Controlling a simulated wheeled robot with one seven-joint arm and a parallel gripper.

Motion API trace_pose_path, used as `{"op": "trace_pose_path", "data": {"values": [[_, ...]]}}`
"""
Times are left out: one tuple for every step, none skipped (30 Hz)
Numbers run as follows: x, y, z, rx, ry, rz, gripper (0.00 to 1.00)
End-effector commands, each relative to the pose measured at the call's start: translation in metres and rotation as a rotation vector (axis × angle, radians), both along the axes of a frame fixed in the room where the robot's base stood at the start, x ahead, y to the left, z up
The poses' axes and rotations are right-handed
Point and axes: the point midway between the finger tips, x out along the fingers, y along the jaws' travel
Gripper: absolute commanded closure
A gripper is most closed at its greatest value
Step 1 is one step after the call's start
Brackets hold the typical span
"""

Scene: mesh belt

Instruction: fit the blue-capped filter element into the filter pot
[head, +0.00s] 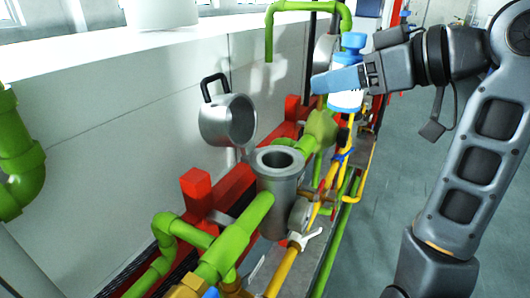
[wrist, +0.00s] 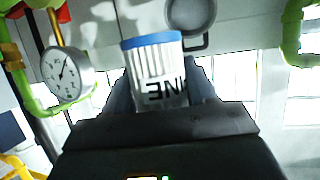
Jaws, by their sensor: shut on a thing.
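The filter element (head: 346,100) is white with blue at its end. In the wrist view, its pleated white body (wrist: 158,75) with dark lettering and a blue rim stands between the fingers. My gripper (head: 340,80) is shut on it; a finger hides its middle in the head view. The grey metal filter pot (head: 278,192) stands upright with its round mouth open, lower and to the left of my gripper. The element is apart from the pot. The pot's inside is dark, its bottom hidden.
A grey lid-like pan with a black handle (head: 228,120) is by the white wall, left of and above the pot. Green pipes (head: 230,245), red blocks (head: 232,187) and yellow pipes (head: 285,270) crowd the pot. A round gauge (wrist: 65,75) shows at left in the wrist view.

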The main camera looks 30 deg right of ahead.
Motion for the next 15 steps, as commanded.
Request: {"op": "trace_pose_path", "data": {"values": [[0.005,0.01,-0.008,0.001,0.005,0.006,0.77],[0.01,0.015,-0.012,0.0,0.006,0.006,0.77],[0.015,0.022,-0.017,0.0,0.004,0.007,0.77],[0.018,0.028,-0.021,-0.001,0.005,0.008,0.77],[0.022,0.032,-0.024,0.0,0.004,0.007,0.77],[0.028,0.039,-0.029,0.001,0.005,0.007,0.77],[0.031,0.044,-0.033,0.0,0.006,0.006,0.77],[0.035,0.049,-0.037,-0.001,0.004,0.007,0.77],[0.04,0.055,-0.041,0.0,0.004,0.007,0.77],[0.043,0.059,-0.044,0.0,0.003,0.006,0.77],[0.047,0.063,-0.048,-0.002,0.004,0.005,0.77],[0.05,0.068,-0.051,-0.002,0.004,0.005,0.77],[0.053,0.071,-0.053,-0.002,0.003,0.004,0.77],[0.055,0.074,-0.055,-0.001,0.002,0.004,0.77],[0.058,0.077,-0.057,-0.001,0.002,0.004,0.77]]}}
